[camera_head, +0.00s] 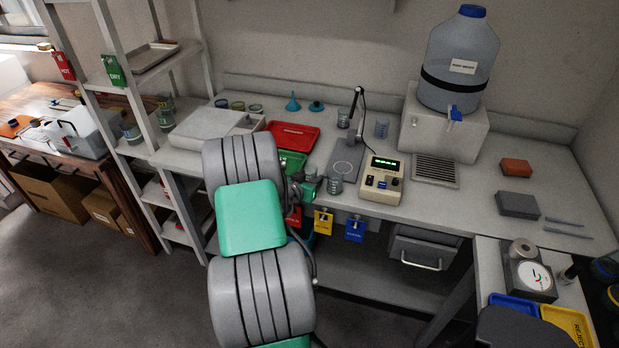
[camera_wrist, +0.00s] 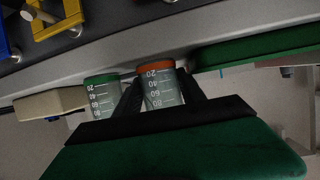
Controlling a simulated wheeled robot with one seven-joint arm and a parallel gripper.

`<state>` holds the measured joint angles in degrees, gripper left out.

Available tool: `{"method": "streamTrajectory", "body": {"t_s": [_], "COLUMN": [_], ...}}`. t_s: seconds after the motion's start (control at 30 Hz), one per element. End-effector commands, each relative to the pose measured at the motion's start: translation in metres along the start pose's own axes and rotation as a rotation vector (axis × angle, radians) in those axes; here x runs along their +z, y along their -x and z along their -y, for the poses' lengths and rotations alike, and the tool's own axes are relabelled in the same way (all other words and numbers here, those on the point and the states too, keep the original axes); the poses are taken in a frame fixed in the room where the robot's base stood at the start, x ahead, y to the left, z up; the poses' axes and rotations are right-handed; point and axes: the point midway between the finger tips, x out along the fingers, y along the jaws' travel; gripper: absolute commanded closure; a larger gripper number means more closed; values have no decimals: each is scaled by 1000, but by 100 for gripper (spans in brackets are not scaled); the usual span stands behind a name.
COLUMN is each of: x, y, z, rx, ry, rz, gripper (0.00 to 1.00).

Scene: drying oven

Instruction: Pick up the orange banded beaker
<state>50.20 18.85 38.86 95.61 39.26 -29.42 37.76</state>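The orange banded beaker (camera_wrist: 160,88) is clear with white marks and shows upside down in the wrist view, its orange band at the top of the picture. My gripper (camera_wrist: 160,92) has one dark finger on each side of it. Whether the fingers press on the glass or stand just clear cannot be told. In the head view my gripper (camera_head: 308,183) is at the bench's front edge, and my arm hides most of that spot. A green banded beaker (camera_wrist: 102,95) stands close on the left in the wrist view, outside the fingers.
In the head view a beaker (camera_head: 335,184) stands just right of my gripper. A hotplate-like controller (camera_head: 382,180), a stand plate (camera_head: 347,160), a red tray (camera_head: 292,135) and a green tray (camera_head: 293,163) are close by. Hanging tags (camera_head: 323,222) line the bench front.

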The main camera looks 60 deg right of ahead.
Motion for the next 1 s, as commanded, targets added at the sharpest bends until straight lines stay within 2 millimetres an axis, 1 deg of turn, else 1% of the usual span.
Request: {"method": "streamTrajectory", "body": {"t_s": [0.03,0.07,0.53,0.87,1.0], "x": [0,0,0,-1,-6], "y": [0,0,0,1,2], "z": [0,0,0,0,0], "rx": [0,0,-1,-1,0], "ry": [0,0,1,0,0], "rz": [0,0,1,-1,-1], "gripper": [58,61,99,100,100]}}
